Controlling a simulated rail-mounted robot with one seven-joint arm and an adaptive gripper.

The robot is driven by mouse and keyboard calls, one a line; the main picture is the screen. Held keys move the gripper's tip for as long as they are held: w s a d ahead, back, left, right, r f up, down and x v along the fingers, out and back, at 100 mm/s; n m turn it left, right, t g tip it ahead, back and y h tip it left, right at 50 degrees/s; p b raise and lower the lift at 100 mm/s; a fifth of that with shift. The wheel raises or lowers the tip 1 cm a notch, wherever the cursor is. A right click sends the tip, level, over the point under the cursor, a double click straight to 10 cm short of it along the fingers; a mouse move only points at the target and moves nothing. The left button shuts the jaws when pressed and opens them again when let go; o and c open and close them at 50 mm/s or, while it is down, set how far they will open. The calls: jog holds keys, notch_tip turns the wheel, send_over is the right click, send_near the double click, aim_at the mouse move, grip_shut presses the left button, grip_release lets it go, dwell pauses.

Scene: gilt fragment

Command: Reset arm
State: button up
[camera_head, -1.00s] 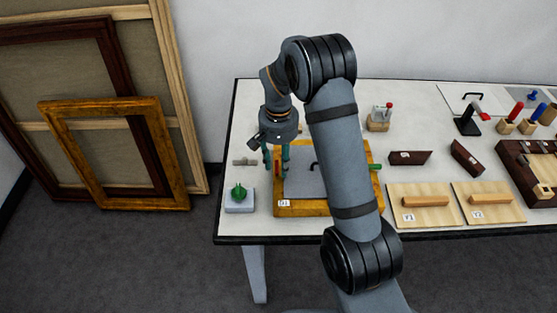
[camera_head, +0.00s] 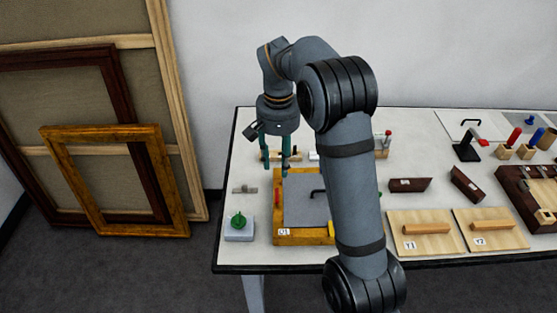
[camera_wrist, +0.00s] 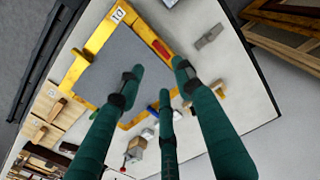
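My gripper (camera_head: 277,168) hangs over the back left part of the table, above the gilt frame. Its green fingers are spread apart in the wrist view (camera_wrist: 160,85), with nothing held between them. The gilt frame (camera_head: 285,237) lies on the table with a grey panel (camera_head: 305,205) inside it and a black handle on the panel. The frame and panel also show below the fingers in the wrist view, with a red piece (camera_wrist: 162,48) on one rail. My arm hides the frame's right part in the head view.
A green knobbed object (camera_head: 239,222) sits on a pale block at the table's left edge. A small grey bar (camera_head: 245,189) lies behind it. Wooden boards (camera_head: 422,246), dark blocks (camera_head: 410,185) and handled tools (camera_head: 515,138) stand to the right. Large picture frames (camera_head: 110,180) lean on the wall at left.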

aim_at(277, 196)
dwell(0.3)
notch_tip(277, 196, down, 12)
jog(key=shift+r, duration=0.1)
dwell(0.4)
dwell(0.3)
